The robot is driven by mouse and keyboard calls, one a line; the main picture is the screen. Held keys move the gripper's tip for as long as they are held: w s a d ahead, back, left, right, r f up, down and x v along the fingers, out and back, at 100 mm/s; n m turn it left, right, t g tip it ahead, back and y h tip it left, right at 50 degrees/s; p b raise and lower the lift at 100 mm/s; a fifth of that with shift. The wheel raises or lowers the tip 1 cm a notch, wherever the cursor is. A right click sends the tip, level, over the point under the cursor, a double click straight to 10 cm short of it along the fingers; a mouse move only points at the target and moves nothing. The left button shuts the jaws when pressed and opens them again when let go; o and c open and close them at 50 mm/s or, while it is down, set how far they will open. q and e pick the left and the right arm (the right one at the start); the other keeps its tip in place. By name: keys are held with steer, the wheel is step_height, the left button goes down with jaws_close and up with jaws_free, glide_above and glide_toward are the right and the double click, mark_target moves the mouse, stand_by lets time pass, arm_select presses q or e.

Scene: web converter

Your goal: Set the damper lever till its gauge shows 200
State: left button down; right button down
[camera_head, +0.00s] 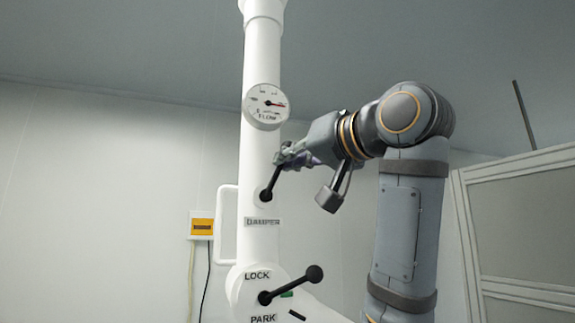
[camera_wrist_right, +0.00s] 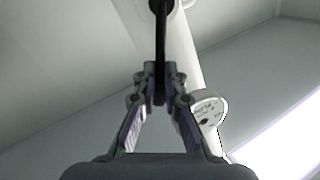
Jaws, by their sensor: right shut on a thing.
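The black damper lever (camera_head: 271,183) rises up and to the right from its pivot on the white vertical pipe, above the DAMPER label (camera_head: 262,222). My right gripper (camera_head: 284,157) is shut on the lever's upper end. In the right wrist view the lever (camera_wrist_right: 161,40) runs between the fingertips of my right gripper (camera_wrist_right: 160,82). The round white FLOW gauge (camera_head: 265,106) is on the pipe above the lever. Its needle points right; the numbers are too small to read. The gauge also shows in the right wrist view (camera_wrist_right: 208,108). My left gripper is not in view.
A second black lever (camera_head: 290,285) sits lower down, between the LOCK and PARK labels. A white handle (camera_head: 226,225) and a yellow box (camera_head: 201,227) are left of the pipe. A framed panel (camera_head: 525,225) stands at the right.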

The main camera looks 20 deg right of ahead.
steer(key=c, duration=1.4)
jaws_free()
steer(key=shift+s+d, duration=0.1)
steer(key=shift+s, duration=0.05)
steer(key=v, duration=0.7)
steer(key=shift+s, duration=0.15)
steer(key=shift+s+d, duration=0.1)
